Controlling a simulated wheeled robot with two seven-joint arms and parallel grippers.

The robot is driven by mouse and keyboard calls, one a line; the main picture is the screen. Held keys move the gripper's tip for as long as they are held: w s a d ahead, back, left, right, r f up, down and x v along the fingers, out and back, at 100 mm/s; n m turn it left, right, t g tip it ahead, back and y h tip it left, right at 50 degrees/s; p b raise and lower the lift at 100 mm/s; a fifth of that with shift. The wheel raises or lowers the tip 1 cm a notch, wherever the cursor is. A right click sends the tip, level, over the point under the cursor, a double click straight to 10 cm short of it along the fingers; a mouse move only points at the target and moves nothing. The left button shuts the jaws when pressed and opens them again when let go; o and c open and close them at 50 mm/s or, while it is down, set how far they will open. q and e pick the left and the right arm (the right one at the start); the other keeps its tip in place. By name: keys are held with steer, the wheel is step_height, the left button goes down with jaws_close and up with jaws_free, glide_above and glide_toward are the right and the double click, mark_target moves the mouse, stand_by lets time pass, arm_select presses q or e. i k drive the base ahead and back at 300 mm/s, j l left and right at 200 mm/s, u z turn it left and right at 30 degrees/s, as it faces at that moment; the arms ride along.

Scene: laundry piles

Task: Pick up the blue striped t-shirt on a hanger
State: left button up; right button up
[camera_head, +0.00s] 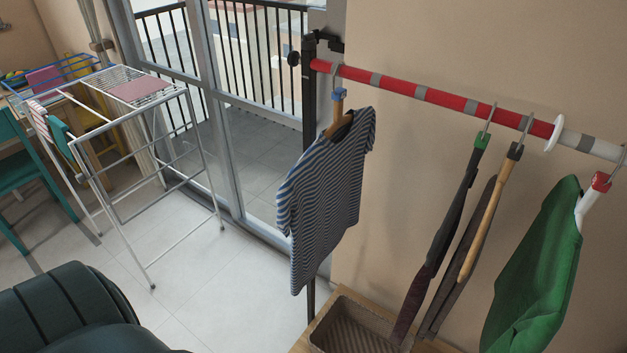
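The blue striped t-shirt (331,190) hangs on a wooden hanger (338,108) with a blue piece at its neck. The hanger's metal hook goes over the left end of a red and white rail (394,86). The shirt hangs free, turned at an angle, next to the black upright post (309,100). Nothing is holding the shirt. Neither of my grippers shows in the head view.
Dark garments (441,240) and a green garment (541,266) hang farther right on the rail. A basket (349,330) stands below. A white drying rack (150,170) stands at the left, by the glass door. The tiled floor between is clear.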

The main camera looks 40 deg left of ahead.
mark_target(319, 199)
steer(key=i+j, duration=0.1)
steer(key=j, duration=0.5)
steer(key=i+j, duration=0.1)
steer(key=j, duration=1.1)
steer(key=i, duration=0.1)
